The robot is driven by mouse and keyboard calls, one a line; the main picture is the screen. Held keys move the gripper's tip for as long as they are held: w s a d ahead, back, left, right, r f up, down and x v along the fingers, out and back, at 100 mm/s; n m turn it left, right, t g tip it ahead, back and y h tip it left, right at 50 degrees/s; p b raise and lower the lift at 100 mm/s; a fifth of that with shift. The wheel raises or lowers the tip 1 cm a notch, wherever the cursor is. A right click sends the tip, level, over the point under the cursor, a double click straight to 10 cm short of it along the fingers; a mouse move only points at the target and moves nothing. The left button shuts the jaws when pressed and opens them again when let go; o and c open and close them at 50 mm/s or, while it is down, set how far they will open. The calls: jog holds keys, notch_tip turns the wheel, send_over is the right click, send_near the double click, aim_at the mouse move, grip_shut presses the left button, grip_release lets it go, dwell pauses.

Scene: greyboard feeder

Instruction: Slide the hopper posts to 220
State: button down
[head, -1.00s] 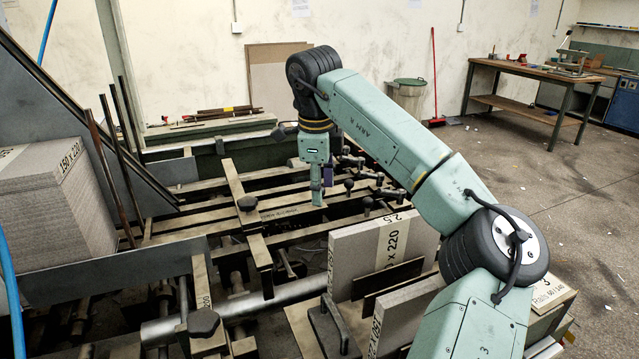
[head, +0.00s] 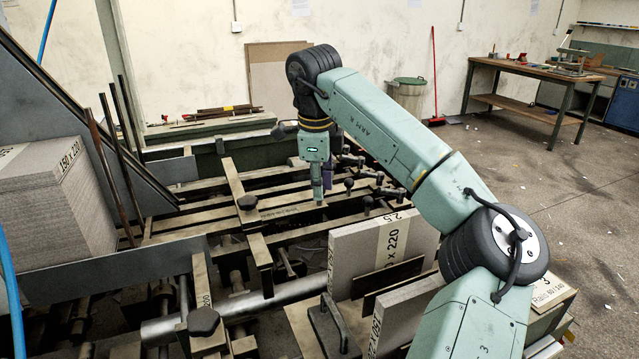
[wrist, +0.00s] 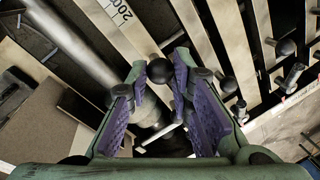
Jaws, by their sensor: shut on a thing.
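My gripper (wrist: 162,75) has purple-lined fingers closed around a round black knob (wrist: 160,70), seen between the fingertips in the wrist view. In the head view my gripper (head: 320,200) points down at the right end of a marked bar (head: 285,211), and the knob is hidden there. Crossbars (head: 233,182) with black clamp knobs (head: 247,203) lie over the feeder's rails. A scale strip marked 200 (head: 203,283) shows at the front left, and the wrist view shows a similar strip (wrist: 110,15). Dark upright rods (head: 105,165) stand at the left. No post's exact reading is legible.
Boards labelled 220 (head: 350,260) stand just in front of my gripper. Several black-knobbed levers (head: 367,203) are close on its right. Open floor (head: 520,190) lies at the right.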

aim_at(298, 208)
jog(key=a, duration=0.1)
jog(key=s+a, duration=0.1)
jog(key=a, duration=0.1)
jog(key=s+a, duration=0.1)
jog(key=shift+a, duration=0.4)
jog(key=c, duration=1.4)
grip_release()
jog(key=shift+d, duration=0.1)
jog(key=shift+c, duration=0.2)
notch_tip(298, 208, up, 12)
jog(key=s, duration=0.2)
jog(key=shift+a, duration=0.25)
jog(key=shift+s+f, duration=0.1)
